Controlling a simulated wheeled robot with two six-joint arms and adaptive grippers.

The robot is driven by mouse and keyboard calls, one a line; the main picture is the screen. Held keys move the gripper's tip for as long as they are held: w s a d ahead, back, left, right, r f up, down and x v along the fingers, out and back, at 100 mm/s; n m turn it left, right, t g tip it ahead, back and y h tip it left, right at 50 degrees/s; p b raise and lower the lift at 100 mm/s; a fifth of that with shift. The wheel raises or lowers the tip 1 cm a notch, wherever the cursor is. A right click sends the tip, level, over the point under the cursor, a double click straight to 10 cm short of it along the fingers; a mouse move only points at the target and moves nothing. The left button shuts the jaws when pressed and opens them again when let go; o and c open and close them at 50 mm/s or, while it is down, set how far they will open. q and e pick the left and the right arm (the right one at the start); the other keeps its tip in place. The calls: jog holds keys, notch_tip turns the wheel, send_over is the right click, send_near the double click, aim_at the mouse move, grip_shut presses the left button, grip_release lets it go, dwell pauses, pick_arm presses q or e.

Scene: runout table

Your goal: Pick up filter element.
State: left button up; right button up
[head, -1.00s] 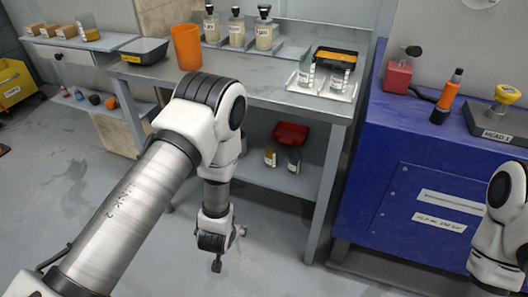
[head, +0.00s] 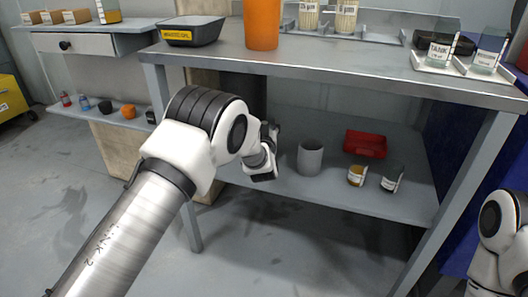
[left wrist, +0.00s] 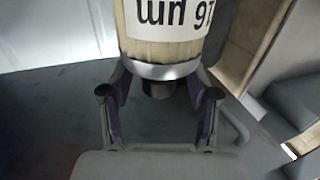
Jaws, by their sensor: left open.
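A filter element (left wrist: 165,45), a pale cylinder with a metal end ring and a dark neck, fills the top of the left wrist view, its label upside down. My left gripper (left wrist: 160,88) is open, with its fingers at either side of the neck; I cannot tell whether they touch it. Two pale labelled filter elements (head: 309,18) (head: 346,17) stand at the back of the tabletop. My right gripper is out of view.
An orange cup (head: 262,24) and a black tray (head: 190,31) stand on the table (head: 330,62). The lower shelf (head: 330,195) holds a grey cup (head: 310,158), a red bin (head: 365,144) and two small jars (head: 357,175) (head: 391,179). Table legs flank the shelf.

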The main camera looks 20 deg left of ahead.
pick_arm(q)
jog(key=shift+r, duration=0.15)
grip_shut()
